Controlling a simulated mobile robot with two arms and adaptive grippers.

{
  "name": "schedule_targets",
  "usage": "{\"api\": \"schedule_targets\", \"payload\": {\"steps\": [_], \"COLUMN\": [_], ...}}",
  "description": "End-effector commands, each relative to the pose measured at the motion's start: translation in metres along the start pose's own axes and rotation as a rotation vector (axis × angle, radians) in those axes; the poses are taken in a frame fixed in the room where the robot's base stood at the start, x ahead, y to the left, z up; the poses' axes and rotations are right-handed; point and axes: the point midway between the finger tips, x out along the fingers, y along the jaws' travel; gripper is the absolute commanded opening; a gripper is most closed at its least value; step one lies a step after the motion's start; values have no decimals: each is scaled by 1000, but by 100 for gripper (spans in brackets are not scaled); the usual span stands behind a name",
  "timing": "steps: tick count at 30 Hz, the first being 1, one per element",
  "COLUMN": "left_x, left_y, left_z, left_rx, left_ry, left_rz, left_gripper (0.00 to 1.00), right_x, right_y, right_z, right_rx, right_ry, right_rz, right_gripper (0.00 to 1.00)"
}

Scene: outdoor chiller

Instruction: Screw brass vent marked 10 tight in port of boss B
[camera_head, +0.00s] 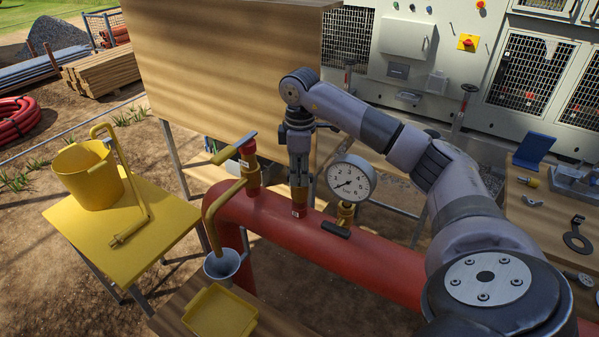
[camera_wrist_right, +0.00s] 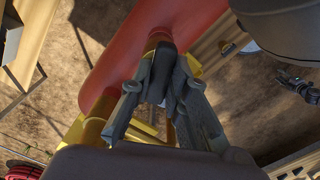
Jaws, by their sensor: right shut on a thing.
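A red pipe (camera_head: 385,269) runs across the middle with bosses on top. My right gripper (camera_head: 299,178) points straight down over the middle boss (camera_head: 299,211), which carries a small white label too small to read. It is shut on the brass vent, which is mostly hidden between the fingers. Brass (camera_head: 299,194) shows just under the fingertips, in line with the boss. In the right wrist view my right gripper (camera_wrist_right: 161,88) reaches to the pipe (camera_wrist_right: 115,62), and brass (camera_wrist_right: 155,42) shows past its fingertips. My left gripper is not in view.
A valve (camera_head: 250,165) with a bent yellow spout stands left of the gripper, above a grey cup (camera_head: 222,265). A pressure gauge (camera_head: 351,180) stands close on the right. A yellow table (camera_head: 165,215) holds a yellow can (camera_head: 88,175). A workbench with parts lies at right.

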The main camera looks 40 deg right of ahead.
Motion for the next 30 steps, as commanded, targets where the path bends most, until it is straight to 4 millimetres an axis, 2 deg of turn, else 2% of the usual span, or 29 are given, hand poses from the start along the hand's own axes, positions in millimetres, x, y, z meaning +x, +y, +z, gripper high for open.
{"api": "schedule_targets", "payload": {"steps": [1, 5, 6, 16, 28, 30], "left_x": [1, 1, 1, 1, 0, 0], "left_y": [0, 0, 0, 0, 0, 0], "left_z": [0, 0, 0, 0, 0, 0], "left_rx": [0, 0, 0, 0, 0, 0], "left_ry": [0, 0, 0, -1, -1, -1], "left_rz": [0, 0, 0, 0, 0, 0], "left_gripper": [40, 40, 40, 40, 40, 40], "right_x": [6, 7, 7, 7, 4, 4], "right_y": [-4, -4, -4, -4, -2, -2], "right_z": [0, -1, -1, 0, 0, 0], "right_rx": [54, 81, 80, 78, 80, 80], "right_ry": [-7, -7, -7, -8, -4, -4], "right_rz": [-13, -13, -13, -12, -6, -6], "right_gripper": [0, 0, 18, 40, 40, 43]}}
